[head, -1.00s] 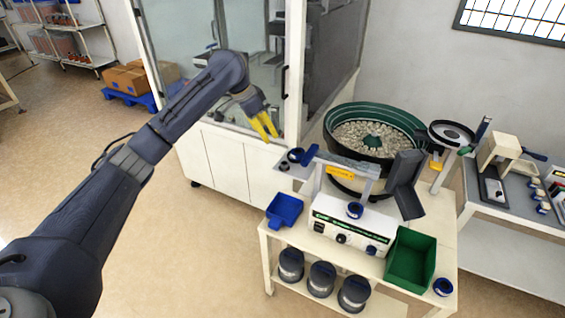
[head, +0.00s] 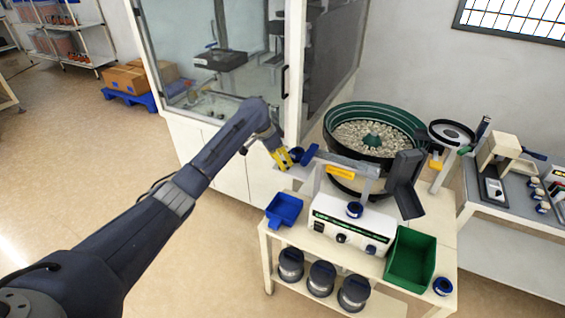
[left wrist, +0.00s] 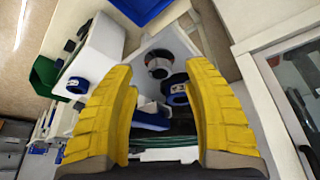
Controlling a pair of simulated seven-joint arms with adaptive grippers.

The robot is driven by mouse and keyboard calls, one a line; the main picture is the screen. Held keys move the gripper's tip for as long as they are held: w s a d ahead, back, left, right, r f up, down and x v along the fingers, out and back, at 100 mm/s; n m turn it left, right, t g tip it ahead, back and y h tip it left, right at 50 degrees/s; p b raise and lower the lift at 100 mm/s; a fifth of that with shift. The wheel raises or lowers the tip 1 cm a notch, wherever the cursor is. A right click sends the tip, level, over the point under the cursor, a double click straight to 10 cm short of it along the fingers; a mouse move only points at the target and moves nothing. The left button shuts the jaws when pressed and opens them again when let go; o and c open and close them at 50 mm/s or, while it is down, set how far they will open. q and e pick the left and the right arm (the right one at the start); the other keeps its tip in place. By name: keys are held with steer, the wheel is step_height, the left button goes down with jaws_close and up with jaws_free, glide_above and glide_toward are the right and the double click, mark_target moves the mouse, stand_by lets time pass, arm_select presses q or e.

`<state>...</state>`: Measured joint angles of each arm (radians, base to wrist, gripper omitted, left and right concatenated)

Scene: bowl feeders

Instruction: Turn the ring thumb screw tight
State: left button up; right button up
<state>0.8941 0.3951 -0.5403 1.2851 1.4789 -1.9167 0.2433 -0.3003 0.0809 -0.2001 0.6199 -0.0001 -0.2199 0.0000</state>
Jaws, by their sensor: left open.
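My left gripper (head: 284,158) is open at the left end of the grey feeder track (head: 345,164). In the left wrist view its yellow fingers stand well apart (left wrist: 165,78), with nothing held between them. A blue ring-shaped knob (left wrist: 176,90) and a dark round knob (left wrist: 158,66) show in the gap, on the white plate at the track end. I cannot tell for sure which is the ring thumb screw. The blue one also shows in the head view (head: 297,154), just right of the fingers. The fingers appear not to touch either knob. My right gripper is not in view.
The green bowl feeder (head: 370,107) stands behind the track. A white control box (head: 335,229), a blue tray (head: 284,209) and a green bin (head: 411,258) are on the bench below. A glass cabinet (head: 230,60) stands close behind the gripper.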

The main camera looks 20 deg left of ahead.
arm_select(q)
steer(key=shift+x, duration=0.9)
steer(key=shift+c, duration=0.3)
jaws_close()
steer(key=shift+r, duration=0.15)
